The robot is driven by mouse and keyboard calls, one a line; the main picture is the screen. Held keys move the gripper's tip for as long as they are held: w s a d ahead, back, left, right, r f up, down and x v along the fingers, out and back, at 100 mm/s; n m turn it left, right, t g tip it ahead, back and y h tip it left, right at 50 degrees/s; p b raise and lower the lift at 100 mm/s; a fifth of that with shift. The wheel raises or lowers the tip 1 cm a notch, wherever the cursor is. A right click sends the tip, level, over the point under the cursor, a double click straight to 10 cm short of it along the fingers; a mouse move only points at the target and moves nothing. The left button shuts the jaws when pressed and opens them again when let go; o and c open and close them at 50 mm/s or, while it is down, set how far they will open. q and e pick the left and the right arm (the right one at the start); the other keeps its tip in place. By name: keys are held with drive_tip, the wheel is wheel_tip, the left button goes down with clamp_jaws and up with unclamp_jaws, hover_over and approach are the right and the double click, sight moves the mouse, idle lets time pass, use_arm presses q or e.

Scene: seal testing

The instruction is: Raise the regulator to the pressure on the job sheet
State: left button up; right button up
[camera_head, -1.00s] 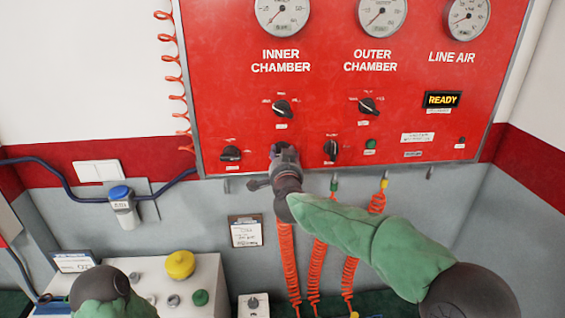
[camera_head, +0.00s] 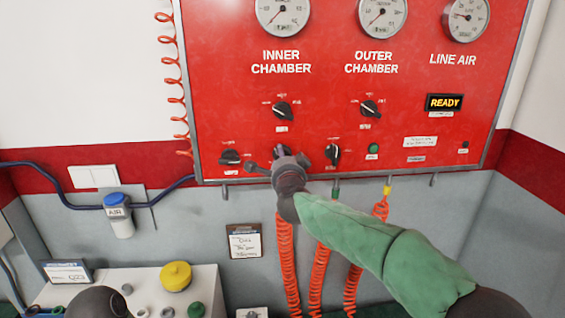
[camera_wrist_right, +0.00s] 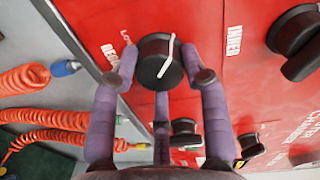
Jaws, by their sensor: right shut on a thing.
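My right gripper (camera_head: 292,167) is at the bottom row of the red panel (camera_head: 225,90), below the inner chamber selector. It is shut on a black round knob with a white pointer line, which is mostly hidden in the head view. In the right wrist view, the purple fingers of the gripper (camera_wrist_right: 160,80) stand around this knob (camera_wrist_right: 153,66). The inner chamber gauge (camera_head: 283,12), outer chamber gauge (camera_head: 383,12) and line air gauge (camera_head: 465,17) are cut off at the top; their figures are too small to read. A handwritten sheet (camera_head: 244,242) hangs below the panel; its writing is unreadable.
Black knobs sit close to the gripper at left (camera_head: 230,157) and right (camera_head: 333,155). Orange coiled hoses (camera_head: 320,275) hang beneath. A lit READY display (camera_head: 444,102) is at the right. A bench with a yellow knob (camera_head: 176,276) stands at the lower left.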

drive_tip(key=shift+d+r, duration=0.3)
drive_tip(key=shift+r, duration=0.25)
drive_tip(key=o, duration=1.1)
drive_tip(key=shift+o, duration=0.2)
drive_tip(key=shift+d+f, duration=0.1)
drive_tip(key=shift+f, duration=0.15)
drive_tip(key=shift+a+f, duration=0.1)
drive_tip(key=shift+a, duration=0.1)
drive_tip(key=s, duration=1.2)
drive_tip(key=shift+d+r, duration=0.3)
